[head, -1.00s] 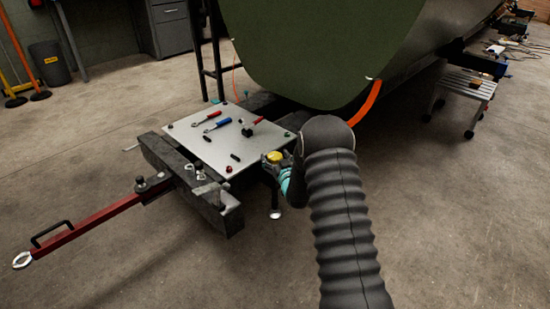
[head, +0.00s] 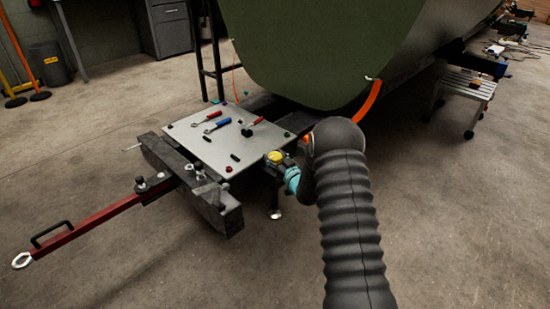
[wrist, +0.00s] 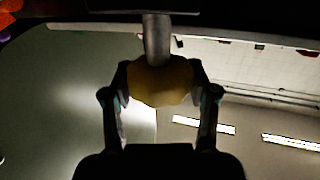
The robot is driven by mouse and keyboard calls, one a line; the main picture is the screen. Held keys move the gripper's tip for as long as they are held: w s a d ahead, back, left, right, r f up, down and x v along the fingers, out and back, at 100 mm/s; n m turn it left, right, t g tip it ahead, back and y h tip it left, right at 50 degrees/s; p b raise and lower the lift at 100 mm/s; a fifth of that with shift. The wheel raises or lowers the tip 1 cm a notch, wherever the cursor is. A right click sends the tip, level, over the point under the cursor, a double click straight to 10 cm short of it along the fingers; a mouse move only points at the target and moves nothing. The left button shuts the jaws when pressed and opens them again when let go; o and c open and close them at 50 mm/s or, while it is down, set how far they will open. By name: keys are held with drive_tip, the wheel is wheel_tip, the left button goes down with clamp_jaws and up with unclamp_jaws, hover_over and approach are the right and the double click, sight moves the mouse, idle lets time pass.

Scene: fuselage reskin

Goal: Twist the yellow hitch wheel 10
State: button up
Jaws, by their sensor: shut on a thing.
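The yellow hitch wheel (head: 274,156) sits at the near right corner of the metal plate in the head view. In the wrist view the yellow wheel (wrist: 161,82) hangs on a grey metal shaft (wrist: 157,38), centred between the fingers. My gripper (wrist: 162,88) has one finger on each side of the wheel and is shut on it. In the head view my gripper (head: 281,164) reaches the wheel from the right, and its fingertips are partly hidden and small.
The metal plate (head: 215,149) carries several hand tools and small knobs. A dark heavy beam (head: 218,203) and a red tow bar (head: 100,218) lie at its left. The large green fuselage (head: 310,50) stands behind. Open concrete floor lies in front and to the right.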

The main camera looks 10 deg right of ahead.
drive_tip(key=n+g+y, duration=0.1)
drive_tip(key=y, duration=0.1)
drive_tip(key=n+g+y, duration=0.1)
drive_tip(key=n+y, duration=0.1)
drive_tip(key=shift+w+d+r+n+y, duration=0.1)
drive_tip(key=shift+w+n+y, duration=0.05)
drive_tip(key=shift+n+y, duration=0.2)
drive_tip(key=n+g+y, duration=0.3)
drive_tip(key=g+y, duration=0.1)
drive_tip(key=shift+n, duration=0.25)
drive_tip(key=shift+n+g+y, duration=0.75)
drive_tip(key=shift+n+g, duration=0.2)
drive_tip(key=shift+g, duration=0.55)
drive_tip(key=shift+n+g+y, duration=0.7)
drive_tip(key=shift+n+g, duration=0.25)
drive_tip(key=shift+g, duration=0.55)
drive_tip(key=shift+n+g, duration=0.3)
drive_tip(key=shift+g, duration=0.2)
drive_tip(key=shift+w+n+g, duration=0.15)
drive_tip(key=shift+n+g, duration=0.35)
drive_tip(key=shift+g, duration=0.1)
drive_tip(key=shift+o, duration=0.6)
drive_tip(key=shift+w+n+g+y, duration=0.1)
drive_tip(key=shift+n+g+y, duration=0.25)
drive_tip(key=shift+g, duration=0.25)
drive_tip(key=shift+s+r+n+g, duration=0.1)
drive_tip(key=shift+s+n+g, duration=0.1)
drive_tip(key=shift+n+g, duration=0.25)
drive_tip(key=shift+c, duration=0.7)
